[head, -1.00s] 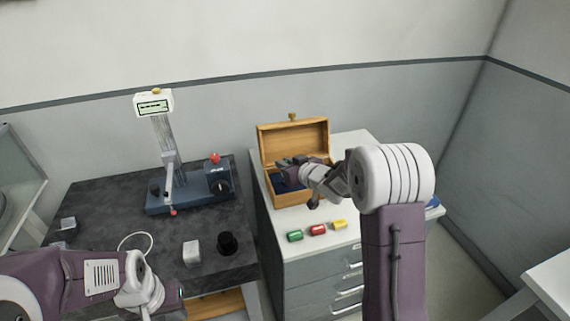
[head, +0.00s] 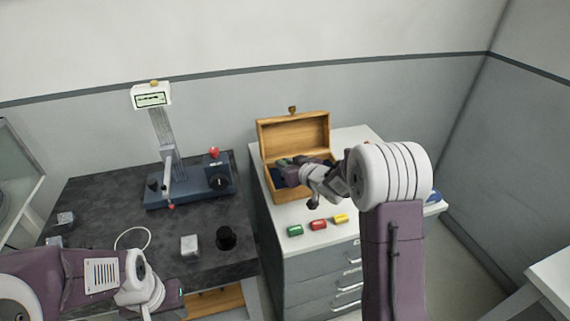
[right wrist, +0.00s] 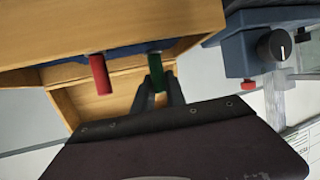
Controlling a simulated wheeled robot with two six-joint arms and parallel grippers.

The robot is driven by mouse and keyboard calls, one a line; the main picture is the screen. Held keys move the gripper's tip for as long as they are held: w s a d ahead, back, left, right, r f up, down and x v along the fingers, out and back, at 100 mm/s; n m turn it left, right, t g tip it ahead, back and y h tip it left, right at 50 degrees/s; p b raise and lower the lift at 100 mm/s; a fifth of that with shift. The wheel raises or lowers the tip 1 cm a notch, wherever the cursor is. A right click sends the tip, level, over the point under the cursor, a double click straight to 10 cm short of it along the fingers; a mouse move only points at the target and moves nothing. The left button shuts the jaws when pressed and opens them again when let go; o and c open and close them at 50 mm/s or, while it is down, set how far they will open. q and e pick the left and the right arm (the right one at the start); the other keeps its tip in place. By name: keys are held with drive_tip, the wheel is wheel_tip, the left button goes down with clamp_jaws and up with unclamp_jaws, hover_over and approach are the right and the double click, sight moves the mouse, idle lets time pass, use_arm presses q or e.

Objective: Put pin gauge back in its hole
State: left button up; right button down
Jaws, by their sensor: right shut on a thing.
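A pin gauge with a green handle (right wrist: 155,68) is between the fingers of my right gripper (right wrist: 165,92), which is shut on it. Its handle end is close to the blue insert (right wrist: 120,50) of the wooden box; whether its pin is inside a hole is hidden. A red-handled gauge (right wrist: 100,75) stands in the insert beside it. In the head view, my right gripper (head: 283,169) is inside the open wooden box (head: 293,194) and covers much of the insert. My left gripper (head: 178,296) is over the dark table's front edge; its fingers are unclear.
Green (head: 294,231), red (head: 318,225) and yellow (head: 340,218) pieces lie on the white cabinet top in front of the box. A blue measuring stand (head: 190,190), a metal block (head: 190,246) and a black cylinder (head: 226,238) stand on the dark table (head: 110,205).

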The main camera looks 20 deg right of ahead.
drive_tip(key=shift+f+b, duration=0.4)
drive_tip(key=shift+f, duration=0.2)
drive_tip(key=c, duration=1.3)
unclamp_jaws()
drive_tip(key=shift+s, duration=0.1)
drive_tip(key=p+v, duration=0.1)
drive_tip(key=v, duration=0.8)
